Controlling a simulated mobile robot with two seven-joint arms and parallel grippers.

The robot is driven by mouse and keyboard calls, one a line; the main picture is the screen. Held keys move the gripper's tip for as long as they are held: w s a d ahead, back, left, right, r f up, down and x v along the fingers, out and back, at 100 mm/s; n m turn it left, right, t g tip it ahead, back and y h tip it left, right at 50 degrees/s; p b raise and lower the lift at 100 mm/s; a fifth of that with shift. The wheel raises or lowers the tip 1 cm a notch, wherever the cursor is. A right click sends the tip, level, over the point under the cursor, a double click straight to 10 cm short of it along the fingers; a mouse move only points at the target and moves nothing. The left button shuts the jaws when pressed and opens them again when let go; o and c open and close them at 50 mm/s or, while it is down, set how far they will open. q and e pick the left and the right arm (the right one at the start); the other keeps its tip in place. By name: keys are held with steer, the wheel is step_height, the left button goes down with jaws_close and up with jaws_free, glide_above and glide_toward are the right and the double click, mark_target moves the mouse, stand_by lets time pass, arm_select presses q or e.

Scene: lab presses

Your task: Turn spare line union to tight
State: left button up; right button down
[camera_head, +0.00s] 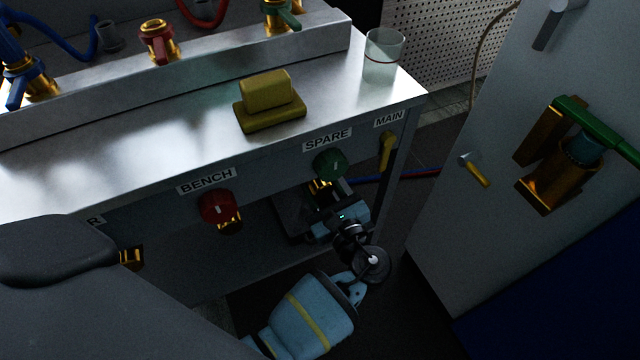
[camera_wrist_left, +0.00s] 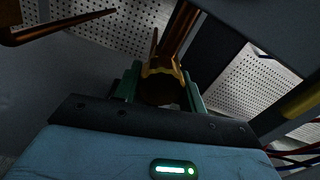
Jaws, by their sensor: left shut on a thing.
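The spare line union is a brass nut (camera_head: 319,187) just below the green SPARE knob (camera_head: 331,164) on the bench's front panel. My left gripper (camera_head: 322,193) reaches up to it from below. In the left wrist view the brass union (camera_wrist_left: 161,82) sits between the two green-grey fingers of my left gripper (camera_wrist_left: 160,90), which are shut on it. A thin brass prong points up from the union there. In the head view the gripper body hides part of the union. My right gripper is not in view.
The red BENCH knob (camera_head: 217,207) with its own brass fitting is to the left. The yellow MAIN lever (camera_head: 387,151) is to the right. A yellow block (camera_head: 268,98) and a glass (camera_head: 383,54) stand on the bench top. A grey cabinet door (camera_head: 480,130) stands at the right.

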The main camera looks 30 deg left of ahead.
arm_select(q)
steer(key=m+p, duration=0.2)
steer(key=shift+r+p, duration=0.3)
steer(key=shift+p, duration=0.05)
steer(key=shift+f+m+p, duration=0.25)
steer(key=shift+m+p, duration=0.05)
steer(key=shift+m, duration=0.4)
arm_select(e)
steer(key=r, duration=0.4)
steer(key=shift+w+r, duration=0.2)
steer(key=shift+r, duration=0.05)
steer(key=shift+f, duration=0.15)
arm_select(q)
steer(key=o, duration=1)
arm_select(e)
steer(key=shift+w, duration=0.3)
arm_select(q)
steer(key=shift+s, duration=0.1)
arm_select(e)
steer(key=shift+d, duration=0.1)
